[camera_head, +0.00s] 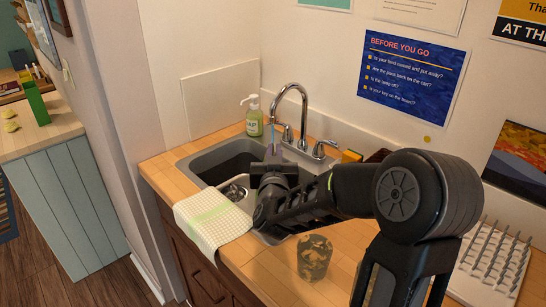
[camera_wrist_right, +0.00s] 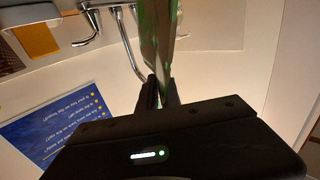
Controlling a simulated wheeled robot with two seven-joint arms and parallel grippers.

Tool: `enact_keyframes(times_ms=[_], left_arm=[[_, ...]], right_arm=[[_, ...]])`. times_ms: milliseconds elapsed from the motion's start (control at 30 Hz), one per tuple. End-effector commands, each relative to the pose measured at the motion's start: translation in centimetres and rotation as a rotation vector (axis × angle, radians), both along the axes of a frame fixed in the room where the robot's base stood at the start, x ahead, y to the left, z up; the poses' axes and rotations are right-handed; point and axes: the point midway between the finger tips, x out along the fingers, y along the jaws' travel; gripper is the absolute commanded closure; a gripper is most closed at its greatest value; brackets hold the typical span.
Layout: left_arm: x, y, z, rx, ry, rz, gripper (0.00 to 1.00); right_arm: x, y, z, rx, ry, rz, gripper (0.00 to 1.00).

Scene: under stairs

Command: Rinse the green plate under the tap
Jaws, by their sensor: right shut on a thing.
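The tap (camera_head: 290,98) arches over the grey sink (camera_head: 212,160) in the head view. A thin bluish streak under its spout looks like running water. My right gripper (camera_head: 272,166) is over the sink below the spout. In the right wrist view, my right gripper (camera_wrist_right: 158,92) is shut on a thin, edge-on thing with green edges and a grey-brown face, apparently the green plate (camera_wrist_right: 157,40). In the head view the plate is mostly hidden by the gripper, and I cannot tell whether water touches it. The tap also shows in the wrist view (camera_wrist_right: 130,45). My left gripper is out of view.
A soap bottle (camera_head: 254,118) stands behind the sink. A checked towel (camera_head: 212,214) hangs over the front edge. A patterned cup (camera_head: 314,256) stands on the wooden counter, near my right arm. A pegged drying rack (camera_head: 492,262) is at the right.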

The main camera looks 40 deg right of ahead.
Motion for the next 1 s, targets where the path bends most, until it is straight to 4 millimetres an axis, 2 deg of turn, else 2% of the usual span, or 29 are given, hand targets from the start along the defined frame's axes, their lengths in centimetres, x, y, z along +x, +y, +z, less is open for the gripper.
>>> enact_keyframes(times_ms=[500, 700, 1000], left_arm=[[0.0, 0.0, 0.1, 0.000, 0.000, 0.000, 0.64], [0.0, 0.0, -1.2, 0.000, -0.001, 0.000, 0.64], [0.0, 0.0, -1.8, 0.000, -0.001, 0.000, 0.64]], right_arm=[[3.9, -4.0, -1.0, -0.001, -0.002, 0.000, 1.00], [5.3, -5.3, -1.7, -0.002, -0.002, 0.001, 1.00], [6.5, -6.5, -1.8, -0.001, -0.002, 0.001, 1.00]])
